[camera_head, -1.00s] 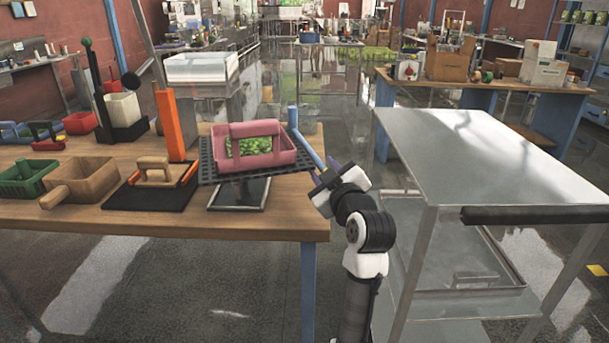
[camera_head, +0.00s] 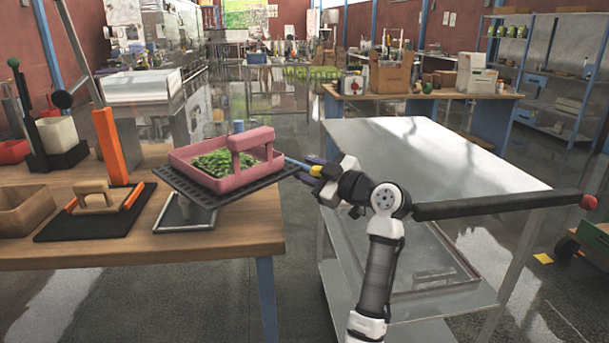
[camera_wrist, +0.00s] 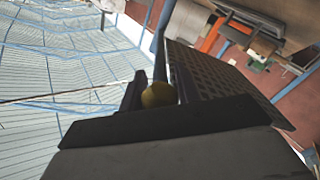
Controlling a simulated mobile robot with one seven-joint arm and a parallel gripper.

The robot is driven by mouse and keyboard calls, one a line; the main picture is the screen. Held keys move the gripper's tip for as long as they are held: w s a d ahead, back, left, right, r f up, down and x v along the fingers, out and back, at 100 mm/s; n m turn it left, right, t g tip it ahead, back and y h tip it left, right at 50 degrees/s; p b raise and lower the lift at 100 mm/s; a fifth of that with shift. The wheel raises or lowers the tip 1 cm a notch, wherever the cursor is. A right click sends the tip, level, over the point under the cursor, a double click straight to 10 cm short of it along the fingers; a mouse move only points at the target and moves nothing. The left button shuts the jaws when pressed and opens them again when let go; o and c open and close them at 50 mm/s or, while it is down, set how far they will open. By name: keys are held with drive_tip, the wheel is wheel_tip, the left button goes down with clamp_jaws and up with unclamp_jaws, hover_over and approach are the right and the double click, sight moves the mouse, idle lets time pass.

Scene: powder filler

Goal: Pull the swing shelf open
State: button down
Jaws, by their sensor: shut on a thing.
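The swing shelf (camera_head: 248,194) is a dark perforated plate at the right end of the wooden workbench (camera_head: 200,250), turned at an angle by a blue post (camera_head: 239,126). It carries a pink basket (camera_head: 205,180) with green contents. A yellow knob (camera_head: 316,171) is at the end of its blue rod. My gripper (camera_head: 319,174) is shut on this knob. In the wrist view the yellow knob (camera_wrist: 158,94) sits between my fingers, beside the perforated shelf (camera_wrist: 205,75).
A metal table (camera_head: 420,150) stands close on the right. A flat dark-framed plate (camera_head: 184,213) and a black mat with a wooden handle (camera_head: 95,212) lie on the workbench.

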drive_tip(key=shift+w, duration=0.1)
idle(0.4)
drive_tip(key=c, duration=1)
unclamp_jaws()
drive_tip(key=shift+c, duration=0.2)
